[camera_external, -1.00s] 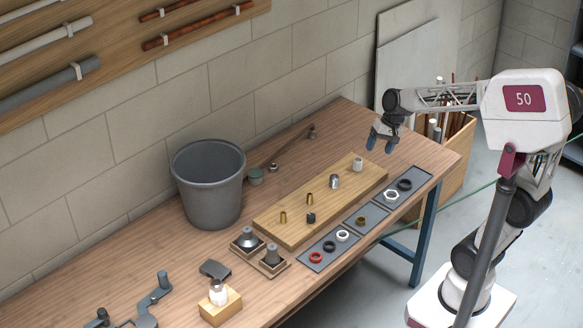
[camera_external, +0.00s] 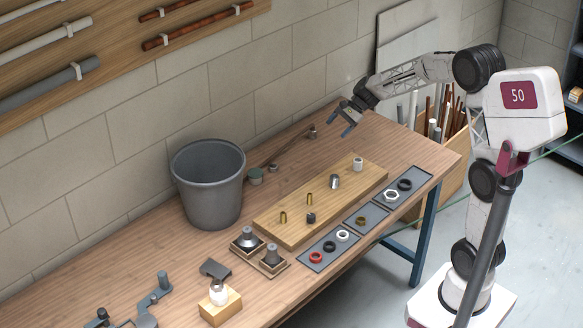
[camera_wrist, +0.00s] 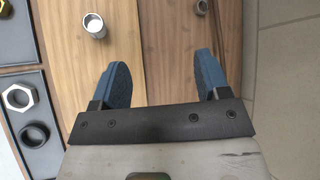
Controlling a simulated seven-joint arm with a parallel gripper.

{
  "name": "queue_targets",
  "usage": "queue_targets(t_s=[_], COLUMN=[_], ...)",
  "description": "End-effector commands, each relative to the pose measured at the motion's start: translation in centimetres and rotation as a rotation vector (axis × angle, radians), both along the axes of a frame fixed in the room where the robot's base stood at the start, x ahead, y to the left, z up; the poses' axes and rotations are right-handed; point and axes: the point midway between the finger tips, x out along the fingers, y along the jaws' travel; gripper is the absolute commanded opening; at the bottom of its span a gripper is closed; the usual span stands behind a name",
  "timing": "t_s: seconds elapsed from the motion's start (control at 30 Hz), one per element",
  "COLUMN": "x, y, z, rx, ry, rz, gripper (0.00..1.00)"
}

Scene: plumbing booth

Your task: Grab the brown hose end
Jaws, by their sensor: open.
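The brown hose (camera_external: 285,150) lies on the workbench near the wall. It has a grey fitting at its far right end (camera_external: 312,131) and a greenish-grey cap-like part (camera_external: 255,176) at its near end. My gripper (camera_external: 342,124) is above the bench, to the right of the far fitting and apart from it. In the wrist view my gripper (camera_wrist: 162,72) has its two blue fingers spread with nothing between them. A small metal part (camera_wrist: 201,6) at the top edge of the wrist view is probably the far hose fitting, mostly cut off.
A wooden board (camera_external: 275,228) holds several small fittings, with a metal fitting (camera_wrist: 95,25) near the wrist view's top. Trays (camera_external: 316,259) with rings and nuts lie along the front. A grey bucket (camera_external: 209,187) stands left. The block wall runs close behind the hose.

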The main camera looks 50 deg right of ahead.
Motion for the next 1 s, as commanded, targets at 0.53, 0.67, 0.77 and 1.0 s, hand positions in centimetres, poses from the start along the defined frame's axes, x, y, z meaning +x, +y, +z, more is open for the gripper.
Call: queue_targets(t_s=[0.53,0.67,0.77,1.0], x=[12.0,14.4,16.2,19.2], y=[-7.9,-10.1,-12.0,-15.5], z=[-8.1,-10.4,-12.2,-15.9], rx=[0.308,0.382,0.441,0.554], ry=[0.131,0.160,0.180,0.220], rz=[-0.352,-0.434,-0.497,-0.614], gripper=[0.69,0.69,0.69,0.69])
